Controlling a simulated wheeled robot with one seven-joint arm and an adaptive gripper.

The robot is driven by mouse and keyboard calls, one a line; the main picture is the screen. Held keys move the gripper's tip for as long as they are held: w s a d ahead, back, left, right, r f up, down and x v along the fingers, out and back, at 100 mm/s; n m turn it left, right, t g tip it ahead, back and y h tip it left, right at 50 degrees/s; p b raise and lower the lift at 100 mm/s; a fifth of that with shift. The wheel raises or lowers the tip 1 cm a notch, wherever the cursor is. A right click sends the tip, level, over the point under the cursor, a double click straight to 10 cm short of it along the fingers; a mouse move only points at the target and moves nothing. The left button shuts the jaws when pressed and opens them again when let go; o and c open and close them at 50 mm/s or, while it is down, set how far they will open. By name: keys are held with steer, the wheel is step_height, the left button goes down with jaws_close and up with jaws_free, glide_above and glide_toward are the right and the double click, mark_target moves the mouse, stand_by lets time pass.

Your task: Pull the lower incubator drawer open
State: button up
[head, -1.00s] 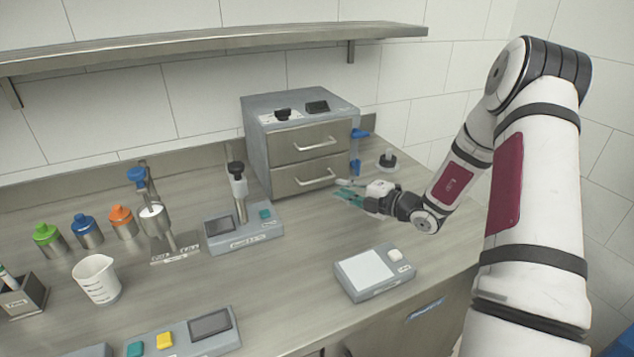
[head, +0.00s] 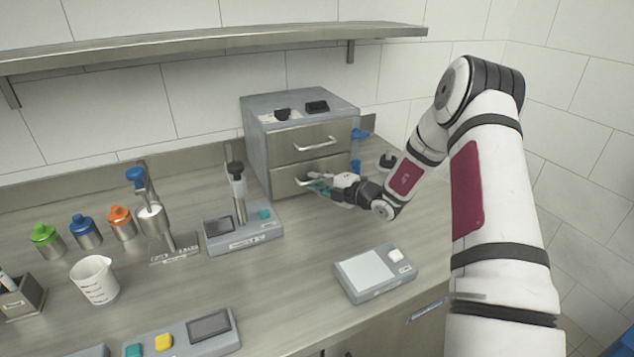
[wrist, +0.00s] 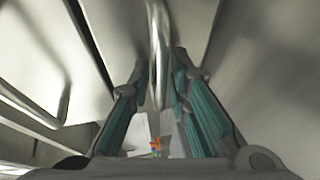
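The incubator (head: 257,150) is a grey box at the back of the bench with two drawers. The lower drawer (head: 284,184) is shut, flush with the front. Its bar handle (head: 303,181) is partly hidden by my gripper (head: 318,186). In the wrist view the handle bar (wrist: 158,40) runs between the teal fingertips of my gripper (wrist: 161,78), with a narrow gap beside it. The fingers look open around the bar; I cannot tell whether either touches it. The upper drawer (head: 290,147) is also shut.
A stand device (head: 240,228) is on the bench to the left of the incubator. A scale (head: 374,273) lies in front. Blue items (head: 357,134) stick out from the incubator's right side. The bench between the incubator and scale is clear.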

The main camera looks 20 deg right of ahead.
jaws_close()
steer(key=shift+s, duration=0.1)
steer(key=s+p, duration=0.2)
steer(key=s, duration=0.2)
steer(key=s+p, duration=0.2)
steer(key=s, duration=0.3)
steer(key=s+p, duration=0.2)
steer(key=s, duration=0.2)
steer(key=shift+s+d, duration=0.25)
steer(key=shift+o, duration=0.9)
jaws_free()
